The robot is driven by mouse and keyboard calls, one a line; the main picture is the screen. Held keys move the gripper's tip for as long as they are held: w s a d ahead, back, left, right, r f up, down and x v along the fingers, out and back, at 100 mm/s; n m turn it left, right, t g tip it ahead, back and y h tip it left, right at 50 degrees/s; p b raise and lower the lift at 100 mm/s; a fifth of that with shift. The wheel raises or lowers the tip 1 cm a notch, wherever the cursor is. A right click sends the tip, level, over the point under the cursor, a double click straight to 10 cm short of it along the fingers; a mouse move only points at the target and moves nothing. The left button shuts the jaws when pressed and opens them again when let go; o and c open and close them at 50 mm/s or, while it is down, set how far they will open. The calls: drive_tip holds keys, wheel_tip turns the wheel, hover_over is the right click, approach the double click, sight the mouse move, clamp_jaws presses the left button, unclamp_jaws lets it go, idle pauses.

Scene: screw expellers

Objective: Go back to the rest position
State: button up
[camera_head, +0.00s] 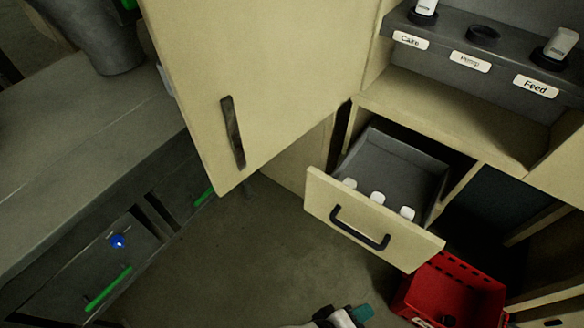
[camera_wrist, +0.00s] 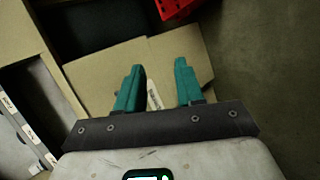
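My gripper (camera_wrist: 158,88) shows in the wrist view with its two teal fingers apart and nothing between them. In the head view only a small part of my gripper (camera_head: 362,313) shows at the bottom edge, over the floor. It is apart from the cabinet there. The wrist view looks past the fingers at beige cabinet panels (camera_wrist: 180,60).
A beige drawer (camera_head: 370,224) stands pulled out with several white-capped items inside. A beige door (camera_head: 255,70) with a dark handle hangs open. A red crate (camera_head: 462,290) is at the lower right. A labelled shelf (camera_head: 470,62) is above. Floor (camera_head: 250,260) is free.

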drive_tip(key=s+d+r+m+g+y+p, duration=0.1)
drive_tip(key=s+d+r+m+y+p, duration=0.1)
drive_tip(key=d, duration=0.5)
drive_tip(key=s+d+r+m+g+y+p, duration=0.1)
drive_tip(key=s+d+r+m+g+y, duration=0.1)
drive_tip(key=d+y, duration=0.4)
drive_tip(key=s+d+r+m, duration=0.1)
drive_tip(key=m, duration=0.1)
drive_tip(key=shift+r+m+y+p, duration=0.3)
drive_tip(key=shift+y+p, duration=0.05)
drive_tip(key=shift+y, duration=0.05)
